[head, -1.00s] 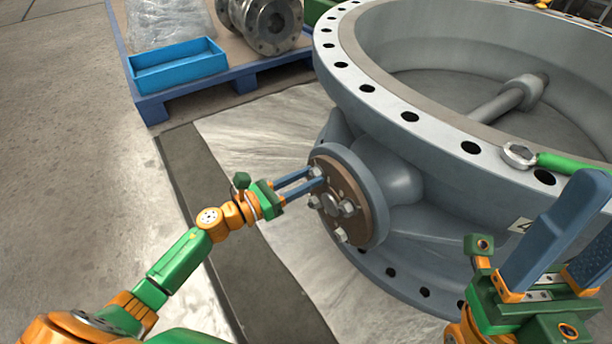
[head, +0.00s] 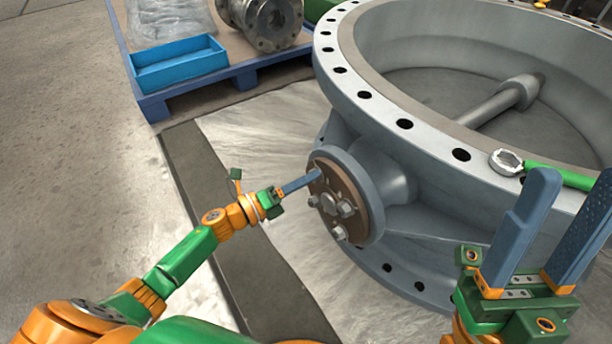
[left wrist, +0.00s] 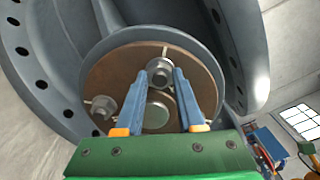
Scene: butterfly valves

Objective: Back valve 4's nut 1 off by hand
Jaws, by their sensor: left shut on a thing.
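Valve 4 is the big grey valve body (head: 400,170), with a round brown cover plate (head: 350,190) on its side bearing several bolt nuts. My left gripper (head: 317,174) reaches the upper left of this plate. In the left wrist view its two blue fingers (left wrist: 161,75) stand on either side of a silver nut (left wrist: 160,64) and are shut on it. The fingers hide that nut in the head view. Another nut (left wrist: 103,106) sits lower left of it, beside the central boss (left wrist: 157,112). My right gripper (head: 575,180) is open and empty at the right.
A green-handled ring wrench (head: 507,161) lies on the valve's upper flange, close to my right gripper. A blue pallet (head: 153,107) at the back carries a blue bin (head: 180,72) and a metal fitting (head: 268,22). The floor at left is clear.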

